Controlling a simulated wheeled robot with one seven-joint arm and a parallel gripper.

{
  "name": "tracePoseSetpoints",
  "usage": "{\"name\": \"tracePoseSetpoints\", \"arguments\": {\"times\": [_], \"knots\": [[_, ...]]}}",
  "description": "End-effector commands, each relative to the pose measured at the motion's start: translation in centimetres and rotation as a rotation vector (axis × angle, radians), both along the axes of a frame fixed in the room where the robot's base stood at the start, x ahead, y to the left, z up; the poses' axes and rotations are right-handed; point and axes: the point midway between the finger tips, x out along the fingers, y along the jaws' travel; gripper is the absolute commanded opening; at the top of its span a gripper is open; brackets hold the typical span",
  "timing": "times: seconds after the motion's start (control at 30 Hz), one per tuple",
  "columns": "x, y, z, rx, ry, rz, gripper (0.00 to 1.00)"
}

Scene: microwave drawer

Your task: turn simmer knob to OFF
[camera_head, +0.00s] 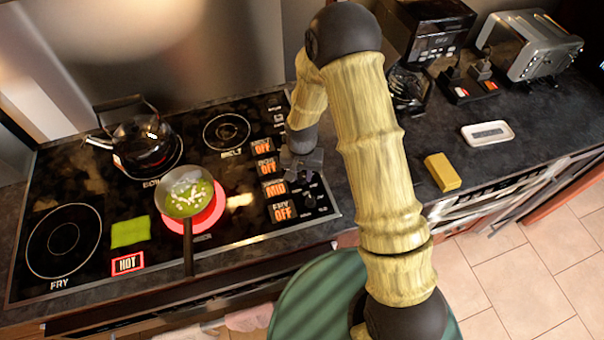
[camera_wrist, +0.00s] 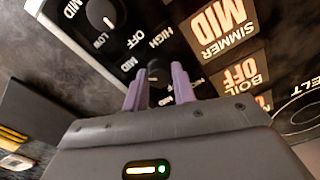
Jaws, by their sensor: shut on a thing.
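The simmer knob (camera_wrist: 154,73) is a small black knob on the cooktop's control strip. It shows between the fingertips in the wrist view. My gripper (camera_wrist: 158,88) has two purple fingers, one on each side of this knob, and is shut on it. The simmer display (camera_wrist: 220,27) reads MID in orange; it also shows in the head view (camera_head: 275,189). In the head view my gripper (camera_head: 302,166) reaches down over the control strip, and its body hides the knob there. The printed marks around the knob are partly covered by the fingers.
The fry knob (camera_wrist: 101,13) is close by, and the boil display (camera_wrist: 242,74) reads OFF. A pan (camera_head: 187,190) with green food stands on a glowing red burner, its handle toward the front. A kettle (camera_head: 142,140) stands behind it. A yellow sponge (camera_head: 442,172) lies on the right counter.

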Motion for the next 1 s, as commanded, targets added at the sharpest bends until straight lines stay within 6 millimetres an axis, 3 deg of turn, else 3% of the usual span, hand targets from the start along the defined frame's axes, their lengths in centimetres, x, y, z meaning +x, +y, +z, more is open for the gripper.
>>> {"name": "tracePoseSetpoints", "arguments": {"times": [1.0], "knots": [[0.04, 0.07, 0.07, 0.001, -0.002, 0.942, 0.04]]}}
